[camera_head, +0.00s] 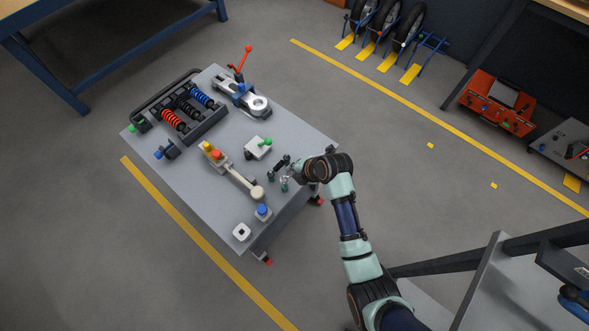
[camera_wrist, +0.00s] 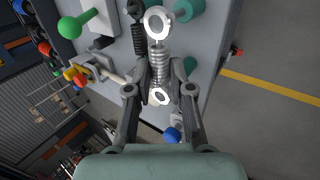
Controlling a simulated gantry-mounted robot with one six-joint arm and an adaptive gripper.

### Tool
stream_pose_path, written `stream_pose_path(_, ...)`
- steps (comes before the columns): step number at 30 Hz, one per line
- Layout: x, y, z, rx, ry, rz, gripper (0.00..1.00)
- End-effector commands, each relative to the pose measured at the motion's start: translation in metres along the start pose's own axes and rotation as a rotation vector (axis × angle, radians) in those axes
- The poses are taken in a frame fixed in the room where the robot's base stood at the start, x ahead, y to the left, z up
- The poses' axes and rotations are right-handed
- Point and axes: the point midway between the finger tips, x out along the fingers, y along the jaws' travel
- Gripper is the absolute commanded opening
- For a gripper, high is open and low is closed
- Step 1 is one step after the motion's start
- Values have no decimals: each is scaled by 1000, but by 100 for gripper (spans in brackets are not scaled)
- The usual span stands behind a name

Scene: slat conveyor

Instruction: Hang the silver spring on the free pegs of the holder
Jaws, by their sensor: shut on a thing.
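The silver spring (camera_wrist: 160,68) has a round metal eye at each end. In the wrist view it lies between my gripper's fingertips (camera_wrist: 160,72), which are shut on its coil. In the head view my gripper (camera_head: 291,174) is over the near right part of the grey table, and the spring is hard to make out there. The holder (camera_head: 205,127) is a dark grey rack at the table's far left part. It bears a red spring (camera_head: 174,120), a black spring (camera_head: 187,109) and a blue spring (camera_head: 202,97). Its free pegs are too small to tell.
A black spring (camera_wrist: 138,35) lies close beside the silver one, near teal supports (camera_wrist: 190,66). A green-knobbed block (camera_head: 257,148), a lever with red and yellow buttons (camera_head: 238,180) and a red-handled clamp (camera_head: 240,92) stand on the table (camera_head: 185,185).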

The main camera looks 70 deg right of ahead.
Motion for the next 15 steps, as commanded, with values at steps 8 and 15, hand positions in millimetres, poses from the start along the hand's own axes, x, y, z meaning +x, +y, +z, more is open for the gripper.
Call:
stream_pose_path(8, 25, -17, 0, 0, 1, -1, 0)
stream_pose_path(15, 34, -22, 0, 0, 1, 0, 0)
